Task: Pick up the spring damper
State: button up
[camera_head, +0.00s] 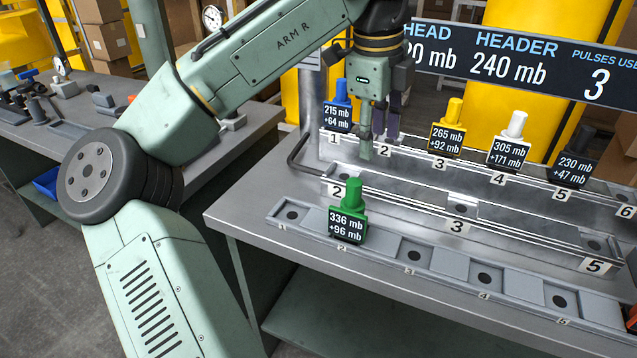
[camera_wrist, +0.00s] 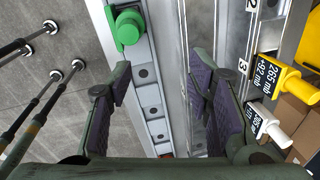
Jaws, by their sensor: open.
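Several coloured dampers with pressure labels stand upright; none is marked as the spring damper. The green damper (camera_head: 348,208), labelled 336 mb +96 mb, stands in seat 2 of the front grey tray (camera_head: 380,258). A blue damper (camera_head: 338,113), yellow damper (camera_head: 447,135), white damper (camera_head: 510,148) and black damper (camera_head: 577,165) stand on the back rail. My gripper (camera_head: 379,143) is open and empty above the metal rails, behind the green damper. In the wrist view, my gripper (camera_wrist: 165,95) has its fingers apart, with the green damper (camera_wrist: 128,27) beyond the left finger.
A middle rail (camera_head: 400,195) has numbered seats 2, 3 and 5. A dark header sign (camera_head: 520,65) reading 240 mb and 3 pulses hangs behind. A bent pipe (camera_head: 296,155) runs at the bench's left. Other seats in the front tray look empty. Another bench (camera_head: 90,120) stands left.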

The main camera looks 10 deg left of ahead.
aim_at(356, 182)
jog(key=a, duration=0.1)
jog(key=s+a+g, duration=0.1)
jog(key=y, duration=0.1)
jog(key=shift+s+a+f+g, duration=0.2)
jog(key=shift+s+a+g, duration=0.1)
jog(key=shift+a+g, duration=0.1)
notch_tip(356, 182, down, 5)
jog(key=shift+r, duration=0.15)
jog(key=shift+w+d+f+p, duration=0.1)
jog(key=shift+f+p, duration=0.2)
jog(key=shift+f, duration=2.55)
grip_shut()
